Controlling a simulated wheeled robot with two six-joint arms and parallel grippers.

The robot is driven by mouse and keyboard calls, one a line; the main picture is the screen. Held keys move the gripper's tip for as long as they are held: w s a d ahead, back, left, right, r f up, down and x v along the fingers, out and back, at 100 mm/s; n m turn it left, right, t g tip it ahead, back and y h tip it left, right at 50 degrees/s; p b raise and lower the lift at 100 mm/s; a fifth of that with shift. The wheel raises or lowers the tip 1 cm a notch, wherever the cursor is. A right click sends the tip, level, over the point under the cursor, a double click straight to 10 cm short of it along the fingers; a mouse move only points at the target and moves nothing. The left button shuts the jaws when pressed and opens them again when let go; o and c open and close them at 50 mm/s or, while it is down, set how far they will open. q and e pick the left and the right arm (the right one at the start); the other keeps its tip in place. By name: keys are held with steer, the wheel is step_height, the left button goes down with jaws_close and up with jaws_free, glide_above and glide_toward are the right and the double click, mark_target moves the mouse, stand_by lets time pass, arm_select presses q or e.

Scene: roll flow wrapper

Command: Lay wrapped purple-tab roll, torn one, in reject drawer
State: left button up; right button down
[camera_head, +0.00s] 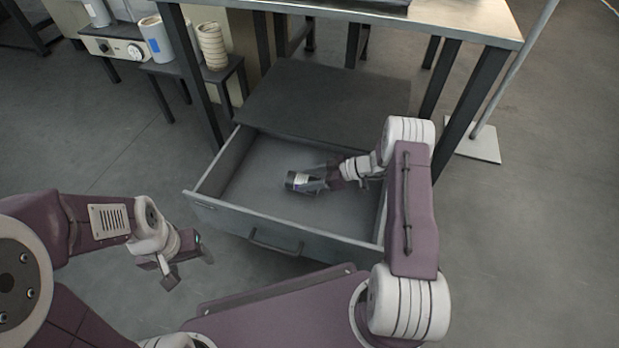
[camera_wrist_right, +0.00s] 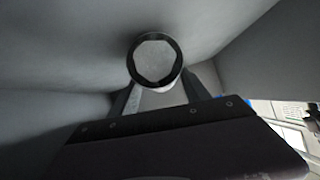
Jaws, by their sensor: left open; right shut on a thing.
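The wrapped roll (camera_head: 303,183) is dark and wrapped, with a pale band near its outer end; its tab colour and tear are too small to make out. My right gripper (camera_head: 330,178) is shut on the roll and holds it inside the open drawer (camera_head: 225,215), low over the grey floor. I cannot tell whether the roll touches the floor. In the right wrist view, the roll (camera_wrist_right: 154,60) shows its round end, dark-rimmed with a pale centre, between the fingers (camera_wrist_right: 158,96). My left gripper (camera_head: 188,268) is open and empty, outside the drawer at its front left.
The drawer is pulled out under a table (camera_head: 460,20) with dark legs. A dark panel (camera_head: 320,100) lies behind the drawer's opening. A stack of cream rings (camera_head: 211,46) stands on a side stand at the upper left. The rest of the drawer floor looks empty.

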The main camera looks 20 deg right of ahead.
steer(key=shift+f, duration=0.25)
steer(key=shift+c, duration=2.1)
jaws_free()
steer(key=shift+r, duration=0.25)
step_height(320, 180, up, 10)
steer(key=p, duration=0.6)
steer(key=shift+r, duration=0.2)
step_height(320, 180, up, 21)
steer(key=m+t+p, duration=0.1)
steer(key=m+p, duration=0.1)
steer(key=p, duration=2.2)
glide_above(309, 178)
steer(key=s+d, duration=0.2)
steer(key=s, duration=0.5)
steer(key=shift+s+d, duration=0.15)
steer(key=shift+s, duration=0.1)
